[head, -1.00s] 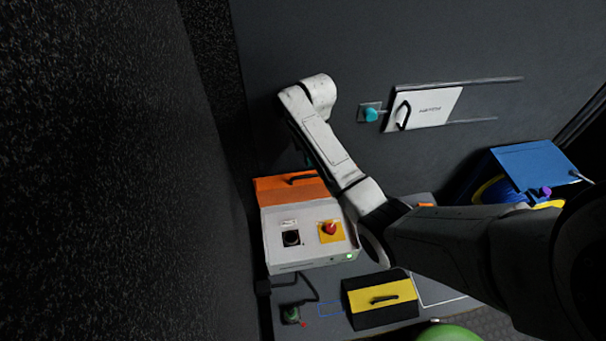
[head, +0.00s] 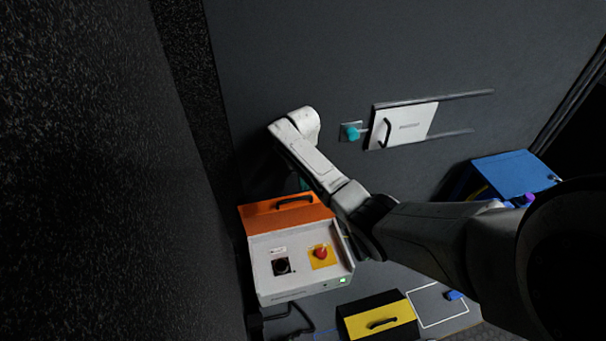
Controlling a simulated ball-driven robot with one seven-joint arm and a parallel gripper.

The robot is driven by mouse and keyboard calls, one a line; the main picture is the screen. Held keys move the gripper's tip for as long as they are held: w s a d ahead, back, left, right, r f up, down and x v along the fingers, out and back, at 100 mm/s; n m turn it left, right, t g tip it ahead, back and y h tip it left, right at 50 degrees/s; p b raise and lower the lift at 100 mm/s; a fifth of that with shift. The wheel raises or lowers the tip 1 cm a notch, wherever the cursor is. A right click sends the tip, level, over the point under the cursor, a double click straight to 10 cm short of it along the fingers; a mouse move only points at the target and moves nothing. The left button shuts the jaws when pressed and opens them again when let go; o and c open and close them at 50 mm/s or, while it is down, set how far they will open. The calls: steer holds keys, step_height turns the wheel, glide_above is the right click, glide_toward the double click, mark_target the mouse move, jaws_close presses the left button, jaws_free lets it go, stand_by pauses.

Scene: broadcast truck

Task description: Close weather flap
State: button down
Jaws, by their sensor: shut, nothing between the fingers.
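The weather flap appears to be the orange panel (head: 268,219) with a dark handle (head: 294,201), along the back edge of a white control box (head: 300,285). It stands open, leaving the box's top uncovered. A red mushroom button (head: 320,252) on a yellow plate and a black round control (head: 282,266) show there. My arm reaches in from the right and bends above the flap's right end. My gripper is hidden behind my forearm. A small teal bit shows beside the forearm above the flap; I cannot tell what it is.
A white sliding panel (head: 412,125) with a black handle and a teal knob (head: 351,133) are on the back wall. A yellow-and-black case (head: 380,320) stands in front of the box. A blue bin (head: 512,174) is at right. A dark wall closes the left side.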

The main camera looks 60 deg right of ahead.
steer(key=shift+f, duration=0.95)
steer(key=shift+s+a, duration=0.1)
steer(key=s+a+f+t+h+b, duration=0.2)
steer(key=s+a+f+t+h, duration=0.35)
steer(key=s+a+f, duration=0.75)
steer(key=s+a+f+t+h+b, duration=0.1)
steer(key=a+f+b, duration=0.1)
steer(key=f+b, duration=0.7)
steer(key=s+a+f+h+b, duration=0.1)
steer(key=s+a+f+b, duration=0.1)
steer(key=f+b, duration=0.8)
steer(key=shift+s+a+f+t+b, duration=0.15)
steer(key=shift+s+a+t+b, duration=0.45)
steer(key=shift+b, duration=1.45)
steer(key=shift+w+a+f+g, duration=0.1)
steer(key=shift+w+a+g, duration=0.15)
steer(key=shift+w, duration=0.05)
